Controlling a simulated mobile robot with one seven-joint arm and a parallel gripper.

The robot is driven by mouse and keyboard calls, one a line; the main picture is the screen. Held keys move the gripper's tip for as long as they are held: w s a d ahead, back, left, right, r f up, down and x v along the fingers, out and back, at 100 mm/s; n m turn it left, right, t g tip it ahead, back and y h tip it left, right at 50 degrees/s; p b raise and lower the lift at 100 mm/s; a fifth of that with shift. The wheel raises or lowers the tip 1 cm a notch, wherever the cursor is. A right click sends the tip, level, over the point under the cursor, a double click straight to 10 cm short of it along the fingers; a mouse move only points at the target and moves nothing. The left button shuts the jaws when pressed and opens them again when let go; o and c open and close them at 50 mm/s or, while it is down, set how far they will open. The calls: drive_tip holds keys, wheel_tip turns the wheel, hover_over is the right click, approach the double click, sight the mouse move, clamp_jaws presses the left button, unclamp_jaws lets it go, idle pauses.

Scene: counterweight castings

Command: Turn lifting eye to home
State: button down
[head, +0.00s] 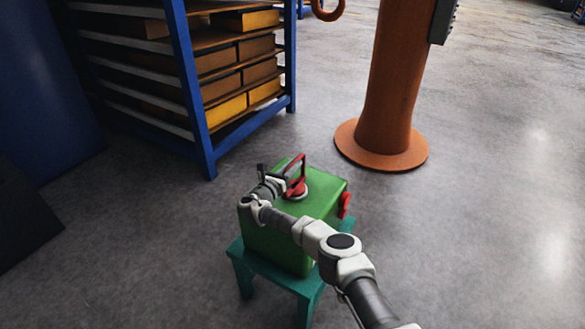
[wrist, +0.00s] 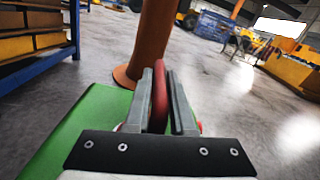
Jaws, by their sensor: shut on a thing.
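A green casting block (head: 320,203) sits on a small teal stand (head: 262,265). A red lifting eye (head: 297,178) stands upright on a round red base on the block's top. My gripper (head: 281,183) is at the eye's left side in the head view. In the wrist view my gripper (wrist: 162,95) has its two grey fingers on either side of the red eye (wrist: 160,98), shut on it. The green block's top (wrist: 80,130) shows at lower left there. The eye's base is mostly hidden by the fingers in the wrist view. A second red part (head: 345,204) is on the block's right side.
A blue rack (head: 190,85) with yellow and brown boxes stands behind to the left. An orange column (head: 395,85) with a round foot stands behind to the right. The grey floor (head: 480,200) is clear on the right.

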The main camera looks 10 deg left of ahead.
drive_tip(key=shift+w+r, duration=0.15)
drive_tip(key=shift+r, duration=0.2)
drive_tip(key=c, duration=1.1)
unclamp_jaws()
drive_tip(key=shift+o, duration=1.5)
drive_tip(key=shift+f, duration=0.15)
drive_tip(key=p+v, duration=0.3)
drive_tip(key=v, duration=1.4)
drive_tip(key=shift+s, duration=0.3)
drive_tip(key=shift+f, duration=0.1)
